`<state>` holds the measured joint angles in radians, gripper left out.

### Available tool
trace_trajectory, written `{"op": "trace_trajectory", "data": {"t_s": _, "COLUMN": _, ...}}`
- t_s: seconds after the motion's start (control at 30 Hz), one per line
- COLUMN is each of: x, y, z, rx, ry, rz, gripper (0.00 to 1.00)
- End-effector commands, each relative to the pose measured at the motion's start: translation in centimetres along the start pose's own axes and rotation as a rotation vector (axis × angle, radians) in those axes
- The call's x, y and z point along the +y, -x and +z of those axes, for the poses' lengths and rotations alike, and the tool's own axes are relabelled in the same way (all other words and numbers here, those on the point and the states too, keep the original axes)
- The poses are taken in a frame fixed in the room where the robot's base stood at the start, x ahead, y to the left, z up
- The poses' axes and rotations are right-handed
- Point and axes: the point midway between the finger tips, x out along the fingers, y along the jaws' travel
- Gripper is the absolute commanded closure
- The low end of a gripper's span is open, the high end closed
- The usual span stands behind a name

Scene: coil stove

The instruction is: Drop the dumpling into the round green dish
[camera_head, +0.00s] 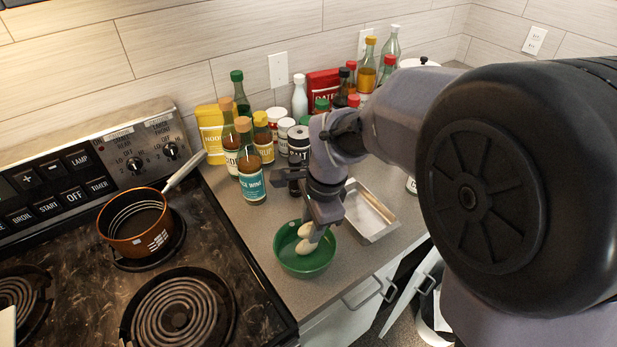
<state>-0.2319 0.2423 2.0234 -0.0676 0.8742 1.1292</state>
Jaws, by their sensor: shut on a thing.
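The round green dish (283,257) sits on the grey counter to the right of the stove. My gripper (313,228) points down over the dish's right side, shut on a pale dumpling (304,230). A second pale, rounded piece (305,246) shows just below the held one, within the dish's outline; I cannot tell whether the two touch. How high the held dumpling is above the dish bottom is hard to tell. My fingers hide part of the dumpling and the dish's right rim.
A metal tray (390,228) stands close to the right of the dish. A blue-labelled bottle (251,186) and several other bottles and jars crowd behind it. A copper pot (135,243) sits on the stove at left. The counter's front edge lies just before the dish.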

Motion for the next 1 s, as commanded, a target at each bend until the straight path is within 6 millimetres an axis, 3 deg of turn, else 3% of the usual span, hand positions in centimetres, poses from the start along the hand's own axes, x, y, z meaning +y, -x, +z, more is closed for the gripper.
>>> {"op": "trace_trajectory", "data": {"t_s": 0.3, "x": 0.9, "y": -5.2, "z": -0.4, "rx": -0.001, "ry": 0.001, "rz": 0.002, "gripper": 1.00}}
{"op": "trace_trajectory", "data": {"t_s": 0.57, "x": 0.9, "y": -5.3, "z": -0.5, "rx": -0.001, "ry": 0.001, "rz": 0.001, "gripper": 1.00}}
{"op": "trace_trajectory", "data": {"t_s": 0.6, "x": 0.9, "y": -5.3, "z": -0.5, "rx": -0.001, "ry": 0.001, "rz": 0.001, "gripper": 0.68}}
{"op": "trace_trajectory", "data": {"t_s": 0.7, "x": 0.9, "y": -5.3, "z": -0.4, "rx": -0.001, "ry": 0.001, "rz": 0.001, "gripper": 0.48}}
{"op": "trace_trajectory", "data": {"t_s": 0.73, "x": 0.9, "y": -5.3, "z": -0.4, "rx": -0.001, "ry": 0.001, "rz": 0.001, "gripper": 0.44}}
{"op": "trace_trajectory", "data": {"t_s": 1.0, "x": 0.9, "y": -5.2, "z": -0.4, "rx": -0.001, "ry": 0.001, "rz": 0.001, "gripper": 0.44}}
